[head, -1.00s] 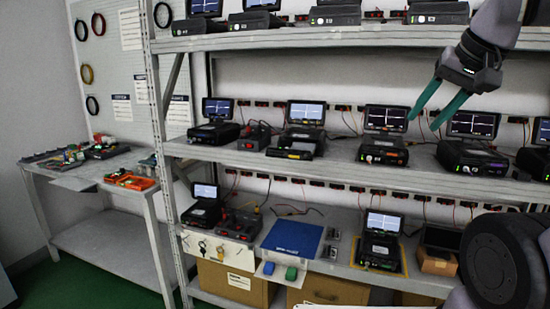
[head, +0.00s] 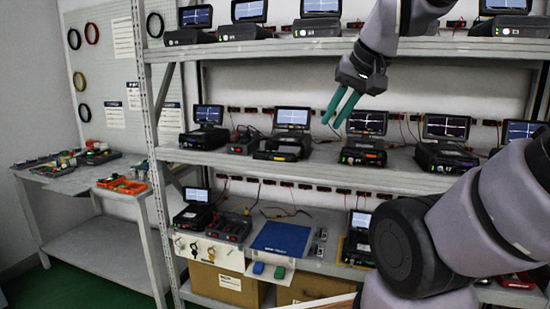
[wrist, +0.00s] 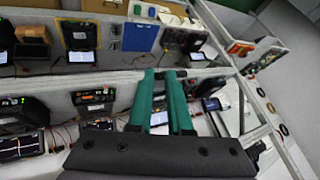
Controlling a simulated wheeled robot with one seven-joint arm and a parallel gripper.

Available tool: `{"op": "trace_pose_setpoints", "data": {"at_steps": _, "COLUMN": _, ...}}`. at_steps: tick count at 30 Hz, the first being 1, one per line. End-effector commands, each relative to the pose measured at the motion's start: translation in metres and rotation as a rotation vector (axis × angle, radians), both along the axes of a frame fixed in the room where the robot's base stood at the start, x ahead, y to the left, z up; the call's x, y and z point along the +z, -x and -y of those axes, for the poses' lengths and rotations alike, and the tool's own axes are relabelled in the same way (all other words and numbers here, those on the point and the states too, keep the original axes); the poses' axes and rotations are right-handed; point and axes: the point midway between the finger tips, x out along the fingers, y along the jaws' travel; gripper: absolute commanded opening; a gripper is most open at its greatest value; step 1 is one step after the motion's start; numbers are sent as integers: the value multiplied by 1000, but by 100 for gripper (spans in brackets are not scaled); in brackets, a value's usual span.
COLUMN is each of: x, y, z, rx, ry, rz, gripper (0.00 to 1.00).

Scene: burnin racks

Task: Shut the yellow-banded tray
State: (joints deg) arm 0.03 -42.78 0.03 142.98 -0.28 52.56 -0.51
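A dark test unit on the middle shelf has a tray with a thin yellow band (head: 275,156) along its front edge, in the head view. The tray sticks out in front of the unit's upright screen (head: 292,117), toward the shelf's front edge. My gripper (head: 331,125) has two green fingers, apart and empty. It hangs right of the tray and higher than it, with no contact visible. In the wrist view my gripper (wrist: 160,73) also shows a gap between the fingers. There the fingers hide part of the shelf, and I cannot make out the yellow band.
Other units stand close by: one with a green light (head: 362,155) to the right, a small box (head: 243,141) to the left. The upper shelf (head: 240,47) runs above. A blue mat (head: 281,238) lies on the lower shelf. A side table (head: 75,183) stands at left.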

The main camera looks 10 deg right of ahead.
Motion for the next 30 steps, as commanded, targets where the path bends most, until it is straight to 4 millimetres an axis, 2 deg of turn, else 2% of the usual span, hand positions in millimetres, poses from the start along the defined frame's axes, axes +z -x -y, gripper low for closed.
{"op": "trace_pose_setpoints", "data": {"at_steps": 2, "x": -1, "y": -9, "z": -1, "rx": 38, "ry": 40, "rz": 3, "gripper": 0}}
{"op": "trace_pose_setpoints", "data": {"at_steps": 5, "x": -5, "y": -33, "z": -5, "rx": 162, "ry": 155, "rz": 13, "gripper": 0}}
{"op": "trace_pose_setpoints", "data": {"at_steps": 12, "x": -31, "y": -121, "z": -31, "rx": 672, "ry": 541, "rz": 70, "gripper": 0}}
{"op": "trace_pose_setpoints", "data": {"at_steps": 16, "x": -48, "y": -158, "z": -47, "rx": 910, "ry": 686, "rz": 110, "gripper": 0}}
{"op": "trace_pose_setpoints", "data": {"at_steps": 21, "x": -62, "y": -182, "z": -59, "rx": 1080, "ry": 783, "rz": 149, "gripper": 0}}
{"op": "trace_pose_setpoints", "data": {"at_steps": 26, "x": -71, "y": -190, "z": -62, "rx": 1111, "ry": 802, "rz": 155, "gripper": 0}}
{"op": "trace_pose_setpoints", "data": {"at_steps": 30, "x": -90, "y": -201, "z": -65, "rx": 1112, "ry": 798, "rz": 153, "gripper": 0}}
